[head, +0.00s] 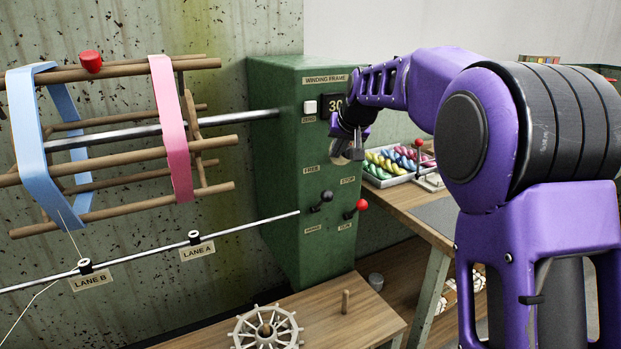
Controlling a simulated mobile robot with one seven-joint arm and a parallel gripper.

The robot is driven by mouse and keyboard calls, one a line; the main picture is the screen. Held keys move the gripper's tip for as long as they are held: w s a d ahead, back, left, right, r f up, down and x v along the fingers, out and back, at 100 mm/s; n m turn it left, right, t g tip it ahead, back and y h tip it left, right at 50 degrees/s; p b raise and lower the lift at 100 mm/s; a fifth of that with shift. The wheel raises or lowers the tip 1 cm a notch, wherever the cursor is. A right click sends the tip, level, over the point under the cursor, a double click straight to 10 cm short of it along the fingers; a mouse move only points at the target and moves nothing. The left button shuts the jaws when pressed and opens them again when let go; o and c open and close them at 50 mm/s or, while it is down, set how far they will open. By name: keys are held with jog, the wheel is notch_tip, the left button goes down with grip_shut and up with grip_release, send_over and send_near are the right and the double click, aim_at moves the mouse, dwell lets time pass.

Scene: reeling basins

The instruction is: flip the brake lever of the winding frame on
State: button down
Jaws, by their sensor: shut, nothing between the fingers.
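The winding frame (275,165) is a green upright cabinet in the middle of the head view. Two levers stick out low on its front. One has a black knob (327,196); the other, to its right, has a red knob (361,205). Small labels sit above and below them. STOP reads above the red one, and the label below it looks like RUN. None clearly says brake. My gripper (350,153) is shut and empty, pointing down in front of the cabinet's upper right part. It is above both knobs and apart from them. It partly hides a number display (336,105).
A reel with blue and pink bands (171,125) is at left. Below it runs a metal rod (228,228) with lane tags. A wooden bench with a spoked wheel (267,327) and peg is in front. A tray of coloured skeins (388,180) stands behind my gripper at right.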

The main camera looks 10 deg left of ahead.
jog(key=shift+s+f, duration=0.25)
jog(key=shift+f, duration=0.25)
send_over(321, 203)
jog(key=w+d, duration=0.2)
jog(key=w, duration=0.1)
jog(key=f, duration=0.7)
jog(key=shift+w+a+f+b, duration=0.2)
jog(key=shift+a+b, duration=0.05)
jog(key=shift+b, duration=0.05)
jog(key=shift+f, duration=0.3)
jog(key=shift+s+d+f+b, duration=0.1)
jog(key=shift+s+f+b, duration=0.2)
jog(key=shift+s, duration=0.6)
jog(key=shift+s+d+f+b, duration=0.15)
jog(key=shift+s+b, duration=0.1)
jog(key=shift+s, duration=0.6)
jog(key=shift+f, duration=0.1)
